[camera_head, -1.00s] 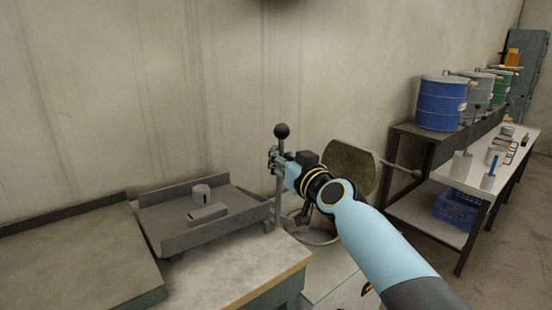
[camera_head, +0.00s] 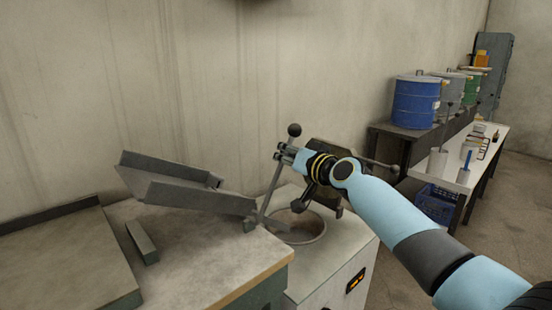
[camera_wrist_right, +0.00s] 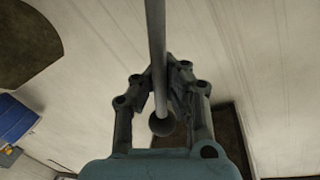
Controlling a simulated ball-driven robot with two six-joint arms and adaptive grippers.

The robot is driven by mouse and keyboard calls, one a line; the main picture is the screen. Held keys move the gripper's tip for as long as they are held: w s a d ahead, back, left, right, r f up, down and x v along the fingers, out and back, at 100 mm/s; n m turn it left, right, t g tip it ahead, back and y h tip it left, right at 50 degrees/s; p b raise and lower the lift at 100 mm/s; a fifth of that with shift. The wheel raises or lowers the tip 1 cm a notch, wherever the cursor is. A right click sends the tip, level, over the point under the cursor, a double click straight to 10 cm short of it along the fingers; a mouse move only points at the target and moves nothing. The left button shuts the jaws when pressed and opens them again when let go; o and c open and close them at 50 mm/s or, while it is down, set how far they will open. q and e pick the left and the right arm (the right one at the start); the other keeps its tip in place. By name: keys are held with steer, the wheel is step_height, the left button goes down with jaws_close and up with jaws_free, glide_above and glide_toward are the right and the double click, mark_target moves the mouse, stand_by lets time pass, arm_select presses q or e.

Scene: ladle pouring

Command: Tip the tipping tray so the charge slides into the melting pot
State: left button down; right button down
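The grey tipping tray (camera_head: 200,197) is tilted, its left end raised and its right end low beside the melting pot. The melting pot (camera_head: 318,240) is a round opening with a pale rim, dark inside. My right gripper (camera_head: 284,156) has its fingers around the tray's lever (camera_head: 271,190), below the black ball knob (camera_head: 294,130). The right wrist view shows the lever rod (camera_wrist_right: 156,50) between the fingers (camera_wrist_right: 160,95). The tray's near wall hides most of its floor, and I cannot clearly make out the charge. My left gripper is out of view.
A lid (camera_head: 330,150) with a long handle stands behind my right wrist at the pot. A grey-green block (camera_head: 142,242) lies on the bench (camera_head: 205,250) by the tray. Drums, including a blue one (camera_head: 415,102), stand on a table at the right.

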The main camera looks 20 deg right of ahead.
steer(key=d+f+m+b, duration=0.1)
steer(key=d+f+b, duration=0.1)
steer(key=shift+w+d+f+m+g, duration=0.3)
steer(key=shift+w+d+f+m, duration=0.05)
steer(key=shift+m, duration=0.05)
stand_by(0.5)
steer(key=c, duration=2)
jaws_free()
steer(key=o, duration=0.7)
steer(key=shift+s+d+r, duration=0.1)
steer(key=shift+s+d, duration=0.05)
steer(key=shift+d, duration=0.1)
steer(key=shift+c, duration=0.2)
steer(key=shift+a+r, duration=0.1)
steer(key=v, duration=1.1)
steer(key=shift+s, duration=0.4)
